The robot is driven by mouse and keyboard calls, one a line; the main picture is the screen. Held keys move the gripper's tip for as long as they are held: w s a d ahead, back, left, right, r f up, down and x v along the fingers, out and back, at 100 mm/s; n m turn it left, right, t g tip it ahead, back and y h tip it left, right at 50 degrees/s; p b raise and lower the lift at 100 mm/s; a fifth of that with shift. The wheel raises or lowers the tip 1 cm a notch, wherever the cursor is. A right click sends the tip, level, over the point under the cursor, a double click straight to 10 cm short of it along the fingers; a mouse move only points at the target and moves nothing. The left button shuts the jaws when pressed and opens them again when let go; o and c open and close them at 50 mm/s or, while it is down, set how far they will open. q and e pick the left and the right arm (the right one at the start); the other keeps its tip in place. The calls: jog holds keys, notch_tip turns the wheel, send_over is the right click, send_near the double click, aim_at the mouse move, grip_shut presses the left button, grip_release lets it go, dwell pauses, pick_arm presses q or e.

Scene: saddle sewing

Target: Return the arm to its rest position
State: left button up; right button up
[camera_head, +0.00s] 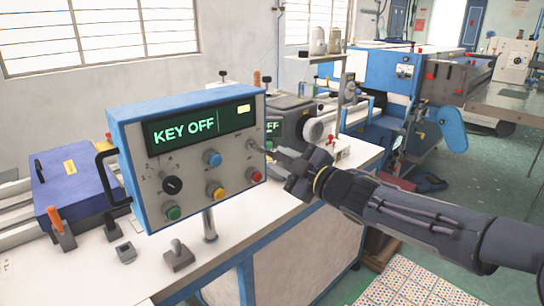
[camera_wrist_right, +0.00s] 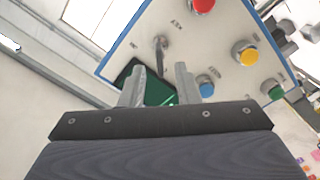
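The control box (camera_head: 190,160) is blue-framed with a pale face, and its green screen (camera_head: 184,128) reads "KEY OFF". My right gripper (camera_head: 272,154) is at the right side of the box face, by a small metal key switch (camera_head: 252,145). My right arm (camera_head: 400,210) reaches in from the right. My left gripper is not in view.
The box stands on a post above a white worktop (camera_head: 110,275). A blue case (camera_head: 75,185) and an orange-handled clamp (camera_head: 60,228) are at left. Grey and blue machines (camera_head: 385,80) stand behind. Open floor (camera_head: 500,165) lies at right.

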jog(key=shift+s+d, duration=0.15)
jog(key=shift+s, duration=0.05)
jog(key=s+d+f+m+g+h+p, duration=0.1)
jog(key=s+d+f+m+h, duration=0.2)
jog(key=s+d+m+h, duration=0.45)
jog(key=s+d+f+m+g+h+p, duration=0.1)
jog(key=s+d+f+m+h+p, duration=0.15)
jog(key=s+d+m, duration=0.6)
jog(key=s+f+m+g+y, duration=0.1)
jog(key=s+f+g, duration=0.2)
jog(key=s, duration=0.6)
jog(key=s+f+m+g+y+p, duration=0.1)
jog(key=s+f+g, duration=0.2)
jog(key=s+f, duration=0.4)
jog(key=s, duration=0.3)
jog(key=shift+s+a+m, duration=0.2)
jog(key=shift+s+m, duration=0.05)
jog(key=shift+m, duration=0.15)
